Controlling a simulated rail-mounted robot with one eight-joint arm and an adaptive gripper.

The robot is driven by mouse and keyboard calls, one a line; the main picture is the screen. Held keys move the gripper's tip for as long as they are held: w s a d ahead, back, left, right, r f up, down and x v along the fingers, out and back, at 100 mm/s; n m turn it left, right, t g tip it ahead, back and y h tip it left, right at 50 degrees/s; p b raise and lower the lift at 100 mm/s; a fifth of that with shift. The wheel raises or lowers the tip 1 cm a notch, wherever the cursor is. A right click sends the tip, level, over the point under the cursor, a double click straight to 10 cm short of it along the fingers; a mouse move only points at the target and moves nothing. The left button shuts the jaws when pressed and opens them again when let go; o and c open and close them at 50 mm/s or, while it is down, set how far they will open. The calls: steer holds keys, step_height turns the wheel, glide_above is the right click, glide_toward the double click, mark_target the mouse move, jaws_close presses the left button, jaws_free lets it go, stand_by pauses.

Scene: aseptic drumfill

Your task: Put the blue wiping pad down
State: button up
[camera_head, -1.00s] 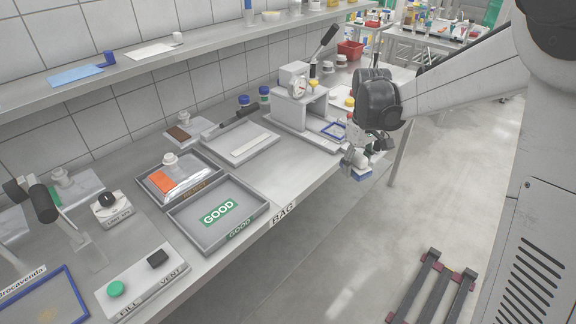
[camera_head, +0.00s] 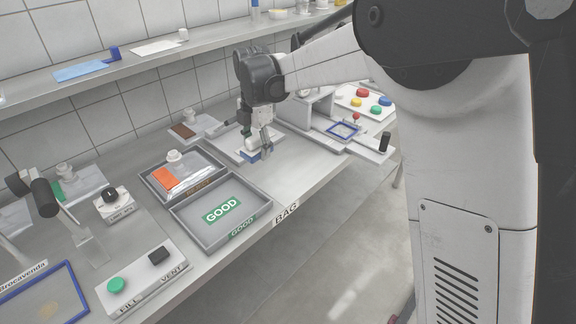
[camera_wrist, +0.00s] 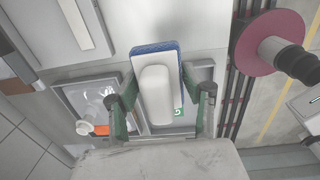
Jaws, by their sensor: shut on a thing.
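The blue wiping pad (camera_head: 250,156) has a blue base and a white rounded body. My gripper (camera_head: 258,146) points down over the bench and is shut on the pad's white body. In the wrist view, the pad (camera_wrist: 155,48) lies between my two fingers (camera_wrist: 162,103). In the head view, the pad is low beside the front edge of the flat pale tray (camera_head: 226,138). I cannot tell whether the pad touches the surface. My gripper partly hides that tray.
The grey GOOD tray (camera_head: 181,211) and a second grey tray (camera_head: 146,179) with an orange-marked bag lie to the left. The press-like device (camera_head: 306,112) stands to the right. Bare bench (camera_head: 300,165) lies between the GOOD tray and the device.

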glide_above(288, 167)
step_height(288, 167, down, 7)
steer(key=shift+s+r, duration=0.1)
steer(key=shift+r, duration=0.1)
steer(key=shift+d+f, duration=0.1)
steer(key=shift+f, duration=1.95)
steer(key=shift+f+b, duration=0.1)
steer(key=shift+b, duration=0.2)
steer(key=o, duration=1.2)
